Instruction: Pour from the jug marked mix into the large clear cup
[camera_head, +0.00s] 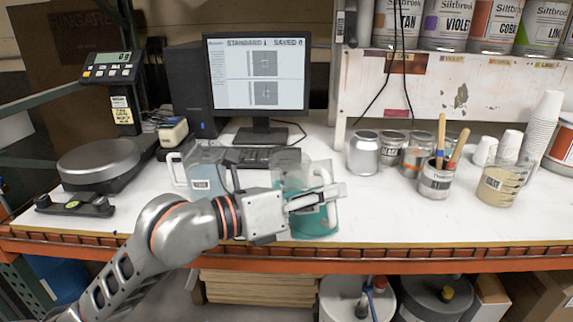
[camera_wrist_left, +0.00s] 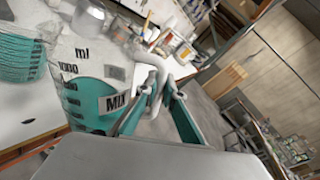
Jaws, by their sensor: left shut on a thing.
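The mix jug (camera_wrist_left: 115,103) is a clear measuring jug with a white MIX label and teal liquid, close in front in the left wrist view. In the head view the jug (camera_head: 312,222) is near the table's front edge, partly hidden by my left gripper (camera_head: 318,197). That gripper is shut on the jug's pale handle (camera_wrist_left: 153,80). The jug looks about upright; I cannot tell if it touches the table. A large clear cup (camera_head: 287,160) shows just behind it, partly hidden.
A labelled clear jug (camera_head: 203,178) stands left of the cup. A scale (camera_head: 98,163), keyboard and monitor (camera_head: 257,75) are behind. Several tins, a brush tin (camera_head: 436,180) and a beige-filled jug (camera_head: 497,188) stand to the right. Front table between is clear.

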